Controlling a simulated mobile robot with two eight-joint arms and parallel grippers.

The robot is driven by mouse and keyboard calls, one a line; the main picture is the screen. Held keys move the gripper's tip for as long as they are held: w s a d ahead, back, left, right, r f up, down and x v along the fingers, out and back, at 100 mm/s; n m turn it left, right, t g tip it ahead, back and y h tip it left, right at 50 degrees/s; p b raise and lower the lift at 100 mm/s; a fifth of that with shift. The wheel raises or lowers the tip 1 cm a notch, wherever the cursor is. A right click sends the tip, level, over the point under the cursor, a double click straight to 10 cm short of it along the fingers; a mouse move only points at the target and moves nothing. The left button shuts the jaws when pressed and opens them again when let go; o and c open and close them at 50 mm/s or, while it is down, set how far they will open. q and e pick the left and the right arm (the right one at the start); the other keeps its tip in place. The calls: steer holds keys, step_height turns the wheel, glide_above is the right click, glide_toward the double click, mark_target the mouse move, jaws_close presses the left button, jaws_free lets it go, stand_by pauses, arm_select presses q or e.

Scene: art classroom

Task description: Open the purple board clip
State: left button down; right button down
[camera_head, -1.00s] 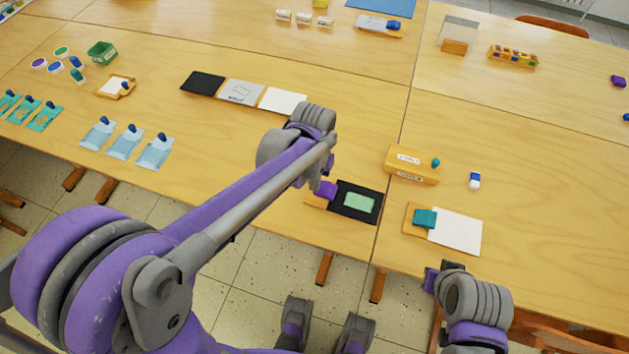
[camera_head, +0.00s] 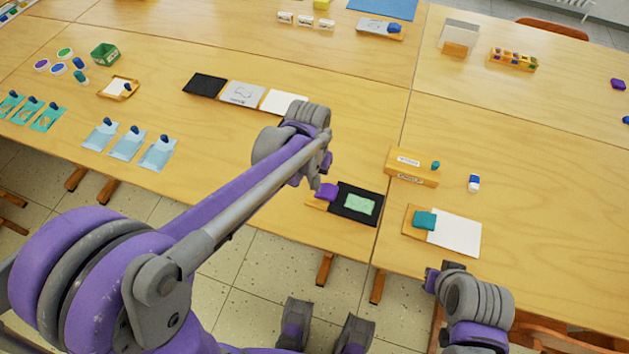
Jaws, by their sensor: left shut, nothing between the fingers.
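The purple board clip (camera_head: 328,191) sits at the left end of a small board with a black sheet (camera_head: 345,211) and a pale green sheet (camera_head: 360,204) on it. The clip looks closed, but it is too small to be sure. My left gripper (camera_head: 315,182) is shut and empty, just left of and above the clip. Whether it touches the clip cannot be told. My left forearm hides part of the table. My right gripper (camera_head: 436,275) is low at the table's front edge, mostly hidden by its own wrist.
A second board with a teal clip (camera_head: 424,220) and white sheet (camera_head: 456,233) lies to the right. Behind it are a wooden box (camera_head: 411,170) and a blue-white eraser (camera_head: 474,182). Black, grey and white sheets (camera_head: 284,102) lie behind my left wrist.

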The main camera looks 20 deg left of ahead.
arm_select(q)
steer(key=shift+r, duration=0.1)
steer(key=a+r+p, duration=0.3)
steer(key=a+r, duration=0.1)
steer(key=r, duration=0.9)
steer(key=shift+p, duration=0.4)
steer(key=shift+r, duration=0.15)
steer(key=s+a+f+t+p, duration=0.2)
steer(key=s+t+p, duration=0.2)
steer(key=s, duration=1)
steer(key=shift+n+t+y, duration=0.3)
steer(key=shift+t, duration=0.4)
